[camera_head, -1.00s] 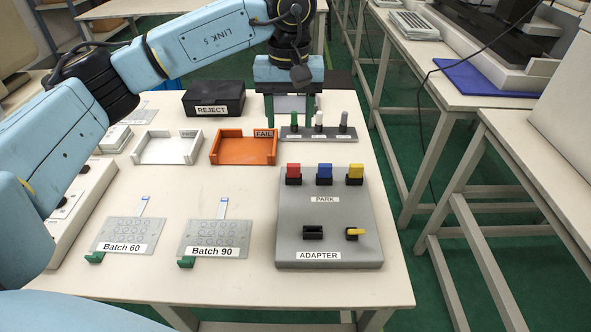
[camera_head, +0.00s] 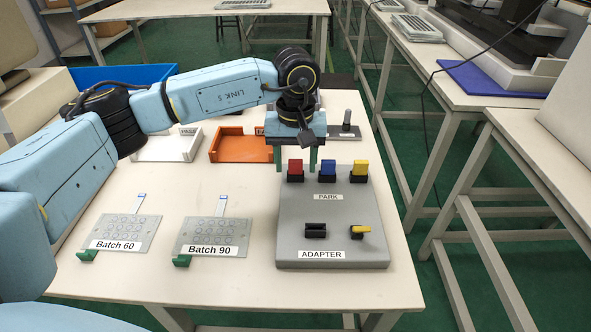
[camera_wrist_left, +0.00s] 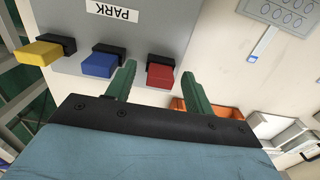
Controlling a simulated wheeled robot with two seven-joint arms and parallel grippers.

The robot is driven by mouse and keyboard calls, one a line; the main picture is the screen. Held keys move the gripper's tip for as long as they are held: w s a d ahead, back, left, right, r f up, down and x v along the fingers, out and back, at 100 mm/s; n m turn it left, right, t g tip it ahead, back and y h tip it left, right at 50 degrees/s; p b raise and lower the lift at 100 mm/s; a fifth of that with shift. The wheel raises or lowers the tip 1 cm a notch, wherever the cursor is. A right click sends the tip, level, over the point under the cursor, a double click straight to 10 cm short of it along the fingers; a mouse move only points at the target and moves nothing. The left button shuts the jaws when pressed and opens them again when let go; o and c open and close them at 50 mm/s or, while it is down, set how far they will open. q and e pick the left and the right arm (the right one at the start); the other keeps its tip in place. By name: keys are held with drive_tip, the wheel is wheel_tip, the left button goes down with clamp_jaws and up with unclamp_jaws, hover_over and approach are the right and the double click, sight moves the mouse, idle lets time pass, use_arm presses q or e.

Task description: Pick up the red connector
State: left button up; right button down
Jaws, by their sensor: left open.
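The red connector (camera_head: 295,168) sits upright in a black holder at the left of the PARK row on the grey fixture (camera_head: 300,215). The blue connector (camera_head: 328,168) and the yellow connector (camera_head: 360,168) stand in the same row to its right. My left gripper (camera_head: 297,161) is open and empty, its green fingers just behind the row near the red connector. In the left wrist view, the red connector (camera_wrist_left: 160,76) appears between the open fingers (camera_wrist_left: 160,88), with the blue connector (camera_wrist_left: 100,64) outside them. Whether a finger touches anything cannot be told. My right gripper is not in view.
An ADAPTER slot (camera_head: 315,230) and a yellow-levered part (camera_head: 360,232) are at the fixture's front. Two keypad films, Batch 60 (camera_head: 121,232) and Batch 90 (camera_head: 212,236), lie left of it. White (camera_head: 168,147) and orange (camera_head: 238,147) trays stand behind. The table front is clear.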

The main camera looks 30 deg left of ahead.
use_arm(q)
drive_tip(key=shift+f, duration=0.1)
drive_tip(key=c, duration=1)
drive_tip(key=shift+c, duration=0.2)
